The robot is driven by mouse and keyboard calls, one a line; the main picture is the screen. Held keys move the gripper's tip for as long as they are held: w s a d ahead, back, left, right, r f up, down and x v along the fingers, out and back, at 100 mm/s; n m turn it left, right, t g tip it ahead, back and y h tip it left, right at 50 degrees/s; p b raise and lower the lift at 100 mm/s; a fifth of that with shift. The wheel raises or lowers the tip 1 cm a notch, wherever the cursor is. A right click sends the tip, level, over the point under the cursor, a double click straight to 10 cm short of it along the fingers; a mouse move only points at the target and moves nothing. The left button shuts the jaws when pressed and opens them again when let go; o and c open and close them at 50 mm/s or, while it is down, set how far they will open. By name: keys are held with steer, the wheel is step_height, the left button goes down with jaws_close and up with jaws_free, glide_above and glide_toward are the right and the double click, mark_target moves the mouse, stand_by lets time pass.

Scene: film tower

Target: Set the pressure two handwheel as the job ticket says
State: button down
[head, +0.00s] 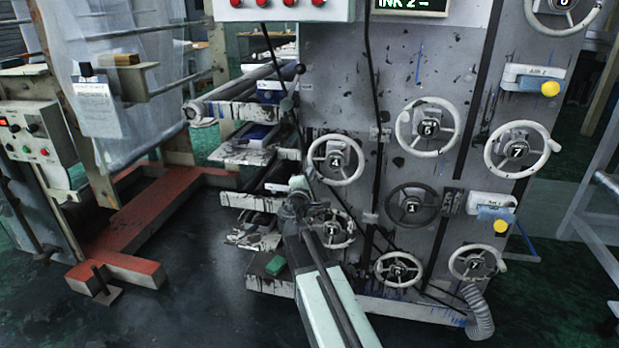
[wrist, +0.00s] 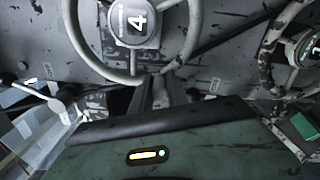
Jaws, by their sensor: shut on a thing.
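A pale handwheel marked 4 (head: 336,160) is on the grey machine panel, with its lower rim close in the wrist view (wrist: 187,40). I cannot read whether it is labelled pressure two. My gripper (wrist: 165,82) is shut on the lower rim of this wheel. In the head view, my gripper (head: 299,186) is at the wheel's lower left, and my arm partly hides the pale wheel below it (head: 340,230). No readable job ticket shows; a hanging card (head: 98,108) at left has text too small to read.
A display (head: 410,5) reads INK 2. Ink trays (head: 245,150) jut out left of the panel. A red floor frame (head: 150,225) stands further left.

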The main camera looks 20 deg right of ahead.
steer(key=shift+d, duration=0.1)
steer(key=c, duration=1.3)
jaws_free()
steer(key=shift+a, duration=0.2)
steer(key=shift+s, duration=0.1)
steer(key=v, duration=0.7)
steer(key=shift+s+a, duration=0.2)
steer(key=shift+s, duration=0.05)
